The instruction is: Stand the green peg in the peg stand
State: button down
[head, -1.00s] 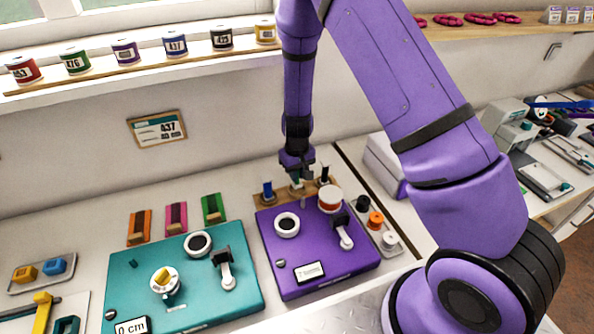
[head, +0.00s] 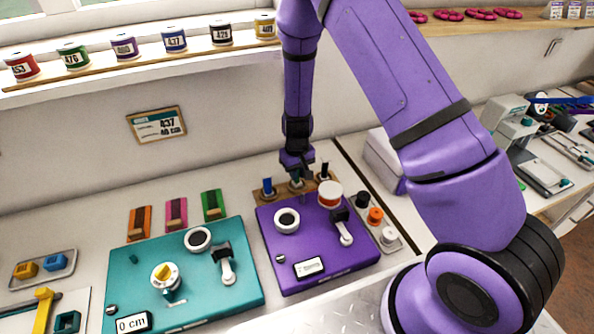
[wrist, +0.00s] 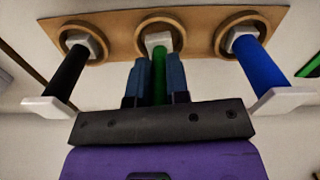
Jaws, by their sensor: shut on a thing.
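The peg stand (wrist: 194,29) is a tan wooden board with a row of ring sockets, at the back edge of the purple board in the head view. The green peg (wrist: 158,76) is upright at the middle socket, its lower end at the ring; the wrist view does not show how deep it sits. My gripper (wrist: 157,72) is shut on the green peg. A black peg (wrist: 70,74) and a blue peg (wrist: 260,60) stand in the outer sockets. In the head view my gripper (head: 298,177) largely hides the green peg.
The purple board (head: 297,247) with knobs and a lever lies in front of the stand. A teal board (head: 140,290) is to its left. A tray with black, orange and white spools (head: 375,216) is to the right. The wall is close behind.

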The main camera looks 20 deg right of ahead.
jog(key=shift+f, duration=0.3)
dwell(0.4)
jog(key=c, duration=1)
grip_release()
jog(key=shift+r, duration=0.1)
jog(key=shift+r, duration=3.45)
